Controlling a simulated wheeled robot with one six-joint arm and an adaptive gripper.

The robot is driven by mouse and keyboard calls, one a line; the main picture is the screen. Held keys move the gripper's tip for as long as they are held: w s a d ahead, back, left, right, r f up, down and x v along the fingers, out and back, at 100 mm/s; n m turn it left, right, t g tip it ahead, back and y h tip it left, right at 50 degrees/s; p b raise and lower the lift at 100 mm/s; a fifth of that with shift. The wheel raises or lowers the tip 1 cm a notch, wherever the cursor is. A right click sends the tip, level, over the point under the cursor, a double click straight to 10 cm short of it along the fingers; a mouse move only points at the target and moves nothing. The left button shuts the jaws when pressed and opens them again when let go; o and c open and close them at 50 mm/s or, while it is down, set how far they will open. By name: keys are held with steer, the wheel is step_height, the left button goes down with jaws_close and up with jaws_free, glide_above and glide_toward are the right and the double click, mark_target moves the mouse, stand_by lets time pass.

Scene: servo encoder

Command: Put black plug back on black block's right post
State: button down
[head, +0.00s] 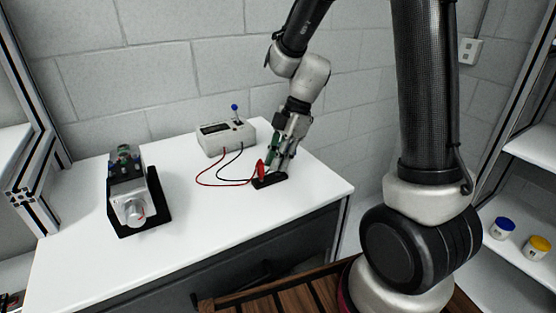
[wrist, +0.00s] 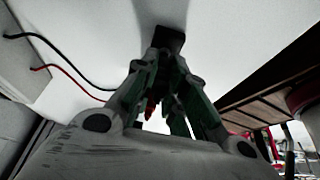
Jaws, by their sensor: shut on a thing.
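The black block (head: 270,182) lies flat on the white table near its right end. A red plug (head: 260,168) stands at the block's left side; its red tip also shows between the finger linkages in the wrist view (wrist: 150,107). My gripper (head: 279,166) points down over the right part of the block, its fingers shut on the black plug. The plug is mostly hidden by the fingers, so I cannot tell whether it touches the right post. In the wrist view my gripper (wrist: 167,58) reaches to the block (wrist: 170,38). The posts are hidden.
A grey meter box (head: 226,136) with a blue-tipped lever stands behind; red and black leads (head: 206,184) run from it across the table toward the block. A servo unit on a black base (head: 137,212) stands at left. The table's front middle is clear.

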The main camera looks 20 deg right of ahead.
steer(key=shift+f, duration=0.15)
stand_by(0.3)
steer(key=c, duration=1.4)
jaws_free()
steer(key=shift+o, duration=0.2)
steer(key=shift+r, duration=3.5)
